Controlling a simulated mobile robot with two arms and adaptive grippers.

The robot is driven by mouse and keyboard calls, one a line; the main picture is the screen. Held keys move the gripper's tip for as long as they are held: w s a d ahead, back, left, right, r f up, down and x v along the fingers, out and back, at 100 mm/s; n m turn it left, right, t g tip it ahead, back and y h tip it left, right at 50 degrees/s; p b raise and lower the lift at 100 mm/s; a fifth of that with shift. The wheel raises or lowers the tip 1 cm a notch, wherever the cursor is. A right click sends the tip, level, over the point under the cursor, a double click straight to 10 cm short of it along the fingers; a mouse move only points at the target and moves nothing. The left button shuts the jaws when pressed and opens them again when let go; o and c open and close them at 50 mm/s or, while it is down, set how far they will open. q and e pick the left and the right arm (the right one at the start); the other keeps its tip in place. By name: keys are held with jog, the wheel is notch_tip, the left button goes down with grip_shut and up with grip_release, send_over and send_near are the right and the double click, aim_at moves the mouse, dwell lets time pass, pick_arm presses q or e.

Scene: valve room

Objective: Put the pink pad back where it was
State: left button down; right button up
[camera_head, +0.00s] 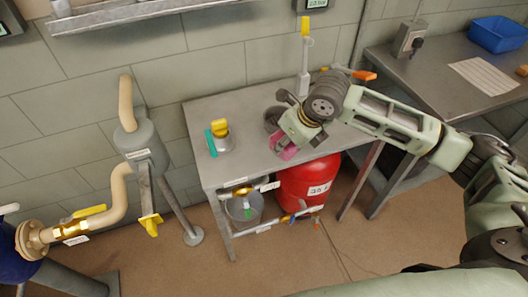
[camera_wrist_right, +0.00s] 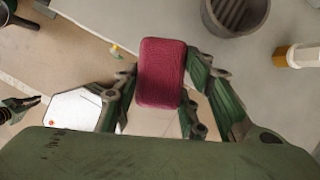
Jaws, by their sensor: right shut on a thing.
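The pink pad (camera_wrist_right: 161,72) is between the fingers of my right gripper (camera_wrist_right: 160,85), which is shut on it, in the right wrist view. In the head view the pad (camera_head: 289,152) shows as a small pink patch under my right gripper (camera_head: 287,146), near the front right edge of the grey metal table (camera_head: 192,123). I cannot tell whether the pad touches the tabletop. My left gripper is not in view.
A dark round cup (camera_wrist_right: 236,14) stands near the gripper. A yellow-topped fitting (camera_head: 221,130) and a teal piece (camera_head: 210,142) stand at the table's left. A red drum (camera_head: 308,182) and a grey bucket (camera_head: 243,209) are below. The table's front middle is clear.

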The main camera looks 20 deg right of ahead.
aim_at(273, 140)
jog(key=w+a+f, duration=0.2)
jog(key=w+a+f+p, duration=0.1)
jog(key=w+a+f, duration=0.1)
jog(key=w, duration=0.1)
jog(key=shift+a, duration=0.4)
notch_tip(273, 140, down, 4)
jog(key=shift+s+f+p, duration=0.1)
jog(key=shift+p, duration=0.3)
jog(key=o, duration=1)
jog(key=b+v, duration=0.1)
jog(key=v, duration=1.1)
